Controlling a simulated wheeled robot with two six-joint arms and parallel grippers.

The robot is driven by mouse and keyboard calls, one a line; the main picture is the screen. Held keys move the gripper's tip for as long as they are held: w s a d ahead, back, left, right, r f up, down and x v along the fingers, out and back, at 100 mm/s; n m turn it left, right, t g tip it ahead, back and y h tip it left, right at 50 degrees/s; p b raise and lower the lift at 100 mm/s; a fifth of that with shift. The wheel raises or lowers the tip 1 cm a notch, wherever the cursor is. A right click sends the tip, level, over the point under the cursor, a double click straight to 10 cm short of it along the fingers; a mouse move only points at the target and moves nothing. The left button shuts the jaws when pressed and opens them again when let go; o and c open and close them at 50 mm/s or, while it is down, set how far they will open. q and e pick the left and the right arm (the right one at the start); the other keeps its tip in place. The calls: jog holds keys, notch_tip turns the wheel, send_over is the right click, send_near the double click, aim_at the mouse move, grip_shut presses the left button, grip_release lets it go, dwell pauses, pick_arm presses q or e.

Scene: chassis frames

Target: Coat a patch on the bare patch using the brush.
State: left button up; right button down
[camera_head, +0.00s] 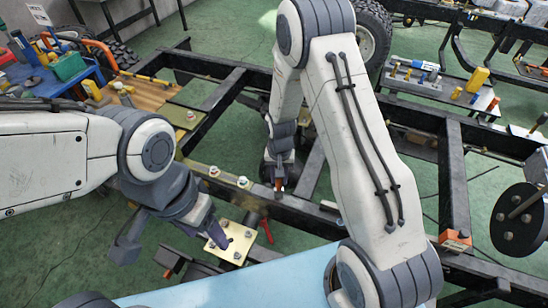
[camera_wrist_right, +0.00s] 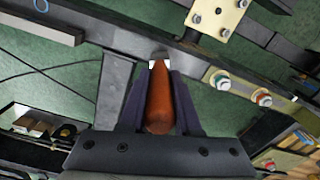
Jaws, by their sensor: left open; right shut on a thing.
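My right gripper (camera_head: 279,178) is shut on the brush (camera_wrist_right: 159,100), whose orange-brown handle lies between the two dark fingers (camera_wrist_right: 160,90) in the right wrist view. The brush's far end, with small white spots beside it, is over or against a dark chassis rail (camera_wrist_right: 205,58); I cannot tell whether it touches. In the head view only a small orange part of the brush (camera_head: 279,185) shows.
Bolts with coloured washers (camera_wrist_right: 241,90) stand on a plate along the rail. A red-handled part (camera_head: 267,230) lies near the bolted plate. A blue tool bench (camera_head: 88,75) is at the left, a grey tool tray (camera_head: 425,88) at the right. A pale blue surface (camera_head: 255,285) is in front.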

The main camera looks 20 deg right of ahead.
notch_tip(320, 180, up, 4)
jog(key=p, duration=0.2)
notch_tip(320, 180, up, 4)
jog(key=p, duration=0.4)
send_over(278, 190)
jog(key=shift+w+d, duration=0.2)
jog(key=shift+w, duration=0.1)
